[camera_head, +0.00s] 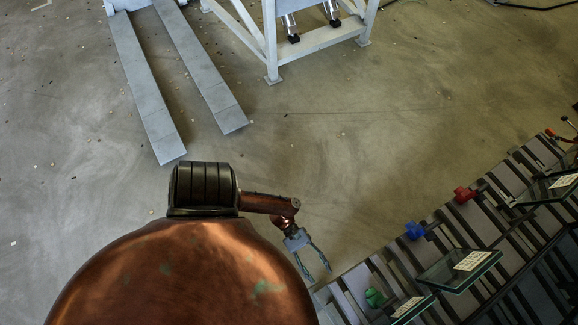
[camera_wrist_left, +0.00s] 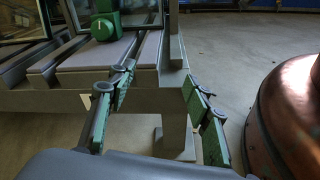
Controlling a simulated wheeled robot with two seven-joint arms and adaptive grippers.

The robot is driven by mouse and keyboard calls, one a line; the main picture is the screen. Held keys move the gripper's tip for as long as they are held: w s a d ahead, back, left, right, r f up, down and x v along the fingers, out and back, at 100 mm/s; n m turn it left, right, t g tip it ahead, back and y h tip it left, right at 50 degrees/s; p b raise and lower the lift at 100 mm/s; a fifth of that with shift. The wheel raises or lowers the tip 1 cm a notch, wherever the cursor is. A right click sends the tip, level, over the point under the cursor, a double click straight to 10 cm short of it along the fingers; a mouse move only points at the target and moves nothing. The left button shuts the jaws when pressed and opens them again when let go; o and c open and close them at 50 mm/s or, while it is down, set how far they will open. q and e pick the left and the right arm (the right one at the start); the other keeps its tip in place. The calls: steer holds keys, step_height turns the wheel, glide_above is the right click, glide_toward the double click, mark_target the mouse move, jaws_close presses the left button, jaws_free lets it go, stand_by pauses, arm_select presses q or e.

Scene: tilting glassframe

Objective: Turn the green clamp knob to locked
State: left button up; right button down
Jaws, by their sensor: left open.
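The green clamp knob (camera_head: 374,297) sits on the slatted frame at the lower right in the head view. In the left wrist view the green knob (camera_wrist_left: 103,27) is at the top left, with a pale mark on its face, in front of a glass pane. My left gripper (camera_head: 318,276) is open and empty, left of the green knob and apart from it. In the left wrist view its green-padded fingers (camera_wrist_left: 158,88) are spread, below and right of the knob. Whether the knob is locked cannot be told. My right gripper is not in view.
A blue knob (camera_head: 415,230) and a red knob (camera_head: 463,194) sit along the same frame edge. Labelled glass panes (camera_head: 440,280) lie on the frame. Grey forks (camera_head: 150,100) and a white metal stand (camera_head: 272,50) are at the back.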

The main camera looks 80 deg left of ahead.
arm_select(q)
steer(key=s+a+f+m+g+y+p, duration=0.3)
steer(key=s+a+f+y+p, duration=0.2)
steer(key=s+f, duration=0.3)
steer(key=s+p, duration=0.1)
steer(key=s, duration=0.2)
steer(key=shift+s+a, duration=0.2)
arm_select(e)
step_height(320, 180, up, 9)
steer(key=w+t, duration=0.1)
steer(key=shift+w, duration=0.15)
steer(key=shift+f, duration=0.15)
